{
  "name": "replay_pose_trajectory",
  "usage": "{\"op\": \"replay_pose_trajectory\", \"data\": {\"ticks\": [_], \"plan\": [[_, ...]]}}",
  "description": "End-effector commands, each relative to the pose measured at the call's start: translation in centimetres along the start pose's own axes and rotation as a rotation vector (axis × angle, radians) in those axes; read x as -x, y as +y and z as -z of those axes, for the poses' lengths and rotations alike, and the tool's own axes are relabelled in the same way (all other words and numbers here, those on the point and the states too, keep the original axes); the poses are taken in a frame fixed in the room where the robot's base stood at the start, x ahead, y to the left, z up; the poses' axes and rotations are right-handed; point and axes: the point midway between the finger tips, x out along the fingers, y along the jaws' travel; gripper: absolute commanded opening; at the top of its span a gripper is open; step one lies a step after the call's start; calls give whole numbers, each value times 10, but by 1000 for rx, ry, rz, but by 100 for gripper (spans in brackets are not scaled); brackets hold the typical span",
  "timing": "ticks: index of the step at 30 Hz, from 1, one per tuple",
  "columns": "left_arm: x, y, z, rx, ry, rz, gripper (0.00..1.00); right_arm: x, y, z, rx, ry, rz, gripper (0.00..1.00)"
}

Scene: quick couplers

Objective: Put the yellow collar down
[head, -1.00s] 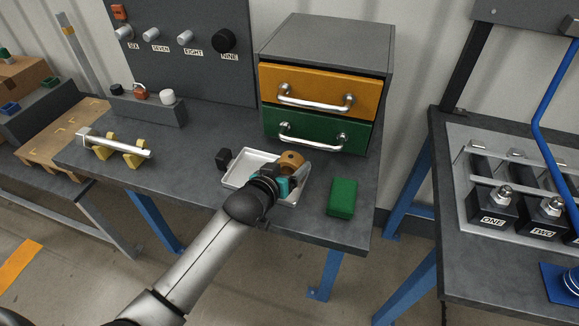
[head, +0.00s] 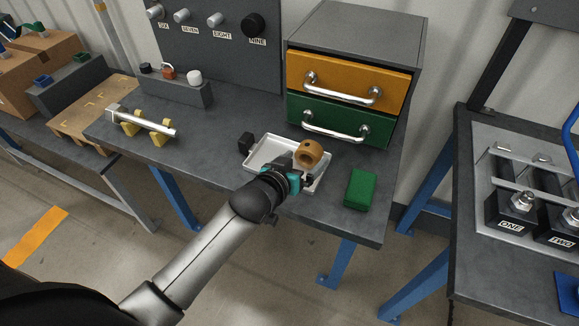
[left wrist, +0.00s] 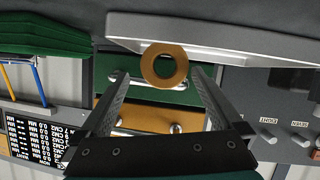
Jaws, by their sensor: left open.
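The yellow collar (head: 314,147), an ochre ring with a round hole, rests at the right part of the white tray (head: 258,162) on the grey bench. In the left wrist view the collar (left wrist: 149,66) shows face-on, overlapping the tray's edge (left wrist: 215,43), with a gap to the finger on each side. My left gripper (head: 300,168) is open and empty, just in front of the collar on its near side. Its open fingers (left wrist: 161,75) also show in the left wrist view. The collar's contact with the tray is partly hidden. My right gripper is not in view.
Behind are an orange drawer (head: 330,78) and a green drawer (head: 325,118) with protruding handles. The bench's front edge is near.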

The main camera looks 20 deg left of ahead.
Motion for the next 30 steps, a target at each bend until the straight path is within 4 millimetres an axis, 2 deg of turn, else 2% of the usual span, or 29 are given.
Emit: {"op": "replay_pose_trajectory", "data": {"ticks": [1, 6, 13, 18, 30], "plan": [[11, 0, 1, 0, -3, 1, 100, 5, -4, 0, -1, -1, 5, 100], [40, 0, 0, 0, -3, 1, 100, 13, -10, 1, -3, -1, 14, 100], [68, 0, 0, 0, -1, 1, 100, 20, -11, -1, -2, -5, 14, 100], [77, 0, 0, -1, 0, 1, 100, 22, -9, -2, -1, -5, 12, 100], [79, 0, -1, -2, -5, 4, 100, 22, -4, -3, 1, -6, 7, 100]]}}
